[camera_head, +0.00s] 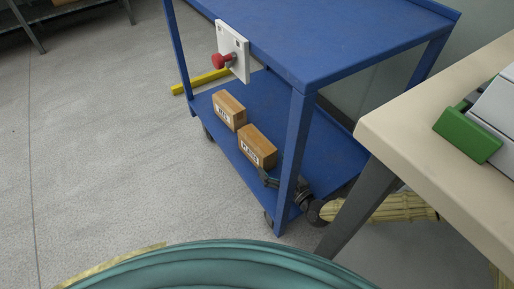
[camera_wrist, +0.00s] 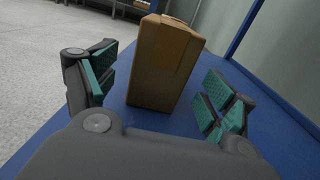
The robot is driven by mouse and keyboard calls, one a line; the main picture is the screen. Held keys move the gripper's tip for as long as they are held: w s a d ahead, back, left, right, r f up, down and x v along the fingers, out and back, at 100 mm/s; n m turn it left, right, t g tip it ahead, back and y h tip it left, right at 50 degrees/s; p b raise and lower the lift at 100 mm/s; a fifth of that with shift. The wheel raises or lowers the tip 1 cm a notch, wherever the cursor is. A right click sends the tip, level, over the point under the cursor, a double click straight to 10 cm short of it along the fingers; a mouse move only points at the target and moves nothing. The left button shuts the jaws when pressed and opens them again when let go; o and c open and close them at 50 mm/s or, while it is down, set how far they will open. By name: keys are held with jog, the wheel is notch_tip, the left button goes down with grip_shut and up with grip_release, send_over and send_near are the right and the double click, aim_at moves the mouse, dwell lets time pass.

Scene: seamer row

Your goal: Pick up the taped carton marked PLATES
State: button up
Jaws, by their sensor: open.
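A brown taped carton (camera_head: 257,147) stands on the trolley's lower shelf; its dark marking looks like PLATES but is small. A second, similar carton (camera_head: 229,110) stands behind it to the left; its marking is too small to read. My gripper (camera_head: 273,181) is low over the shelf at the right of the nearer carton, partly behind the trolley's post. In the wrist view my gripper (camera_wrist: 160,72) is open, with a carton (camera_wrist: 162,65) upright between and beyond its teal-padded fingers. Neither finger appears to press on it. Its marked side is hidden there.
The blue trolley's upper shelf (camera_head: 330,45) and front corner post (camera_head: 294,150) stand close to my arm. A white plate with a red knob (camera_head: 222,61) hangs on its side. A beige table (camera_head: 440,130) is at the right. Grey floor (camera_head: 110,150) is clear at left.

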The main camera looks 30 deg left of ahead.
aim_at(257, 149)
jog(key=shift+f+b+x, duration=0.1)
jog(key=shift+b+x, duration=0.5)
jog(key=shift+x, duration=1.3)
jog(key=shift+f+b+x, duration=0.15)
jog(key=shift+b+x, duration=0.4)
jog(key=shift+x, duration=1.35)
jog(key=c, duration=1.2)
